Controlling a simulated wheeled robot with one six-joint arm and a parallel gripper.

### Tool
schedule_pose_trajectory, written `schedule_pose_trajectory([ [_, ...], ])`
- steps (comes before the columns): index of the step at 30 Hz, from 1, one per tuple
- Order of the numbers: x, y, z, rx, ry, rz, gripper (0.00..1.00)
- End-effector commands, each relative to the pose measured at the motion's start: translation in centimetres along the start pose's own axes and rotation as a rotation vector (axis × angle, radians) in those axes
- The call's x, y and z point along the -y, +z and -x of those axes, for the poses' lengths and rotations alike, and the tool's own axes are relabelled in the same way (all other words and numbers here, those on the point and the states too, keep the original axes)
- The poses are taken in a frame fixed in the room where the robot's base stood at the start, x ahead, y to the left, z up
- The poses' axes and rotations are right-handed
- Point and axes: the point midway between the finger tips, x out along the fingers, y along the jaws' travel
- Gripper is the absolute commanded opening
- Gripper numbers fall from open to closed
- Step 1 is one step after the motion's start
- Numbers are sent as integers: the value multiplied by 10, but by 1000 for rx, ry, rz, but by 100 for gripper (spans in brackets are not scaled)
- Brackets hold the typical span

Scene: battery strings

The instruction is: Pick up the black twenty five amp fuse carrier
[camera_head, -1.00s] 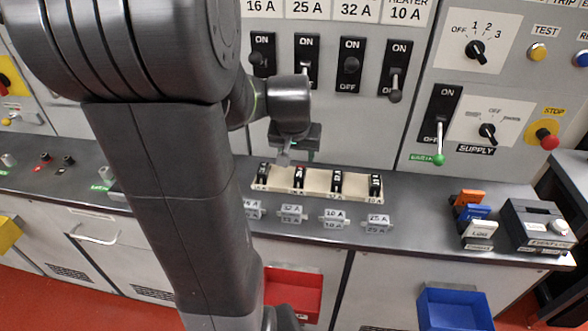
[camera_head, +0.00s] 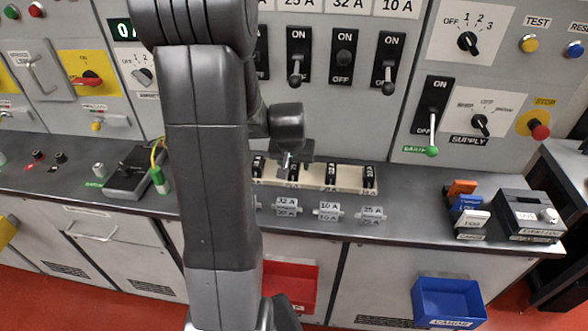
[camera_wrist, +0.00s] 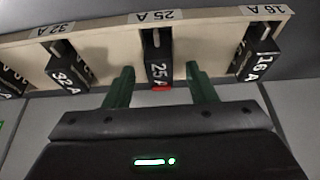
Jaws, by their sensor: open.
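The black 25 A fuse carrier (camera_wrist: 158,62) stands in a cream rack (camera_wrist: 105,38) under a "25 A" label in the wrist view. A small red part shows at its near end. In the head view the carrier (camera_head: 294,171) is second from the left in the rack (camera_head: 312,186), partly below my gripper (camera_head: 288,160). In the wrist view my gripper (camera_wrist: 160,72) is open, one green finger on each side of the carrier. Gaps show between the fingers and the carrier. Nothing is held.
The 32 A carrier (camera_wrist: 68,68) and 16 A carrier (camera_wrist: 257,55) stand either side in the same rack. Small labelled plates (camera_head: 328,210) lie in front of it. The panel with switches (camera_head: 343,55) rises behind. A blue bin (camera_head: 450,310) and red bin (camera_head: 290,285) hang below.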

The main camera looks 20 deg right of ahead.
Motion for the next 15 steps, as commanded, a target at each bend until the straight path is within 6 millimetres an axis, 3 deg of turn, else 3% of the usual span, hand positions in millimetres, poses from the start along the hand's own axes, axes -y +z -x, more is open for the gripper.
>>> schedule_pose_trajectory([
  [10, 0, 0, -5, 0, 0, 0, 49],
  [15, 0, 0, -5, 0, 0, 0, 16],
])
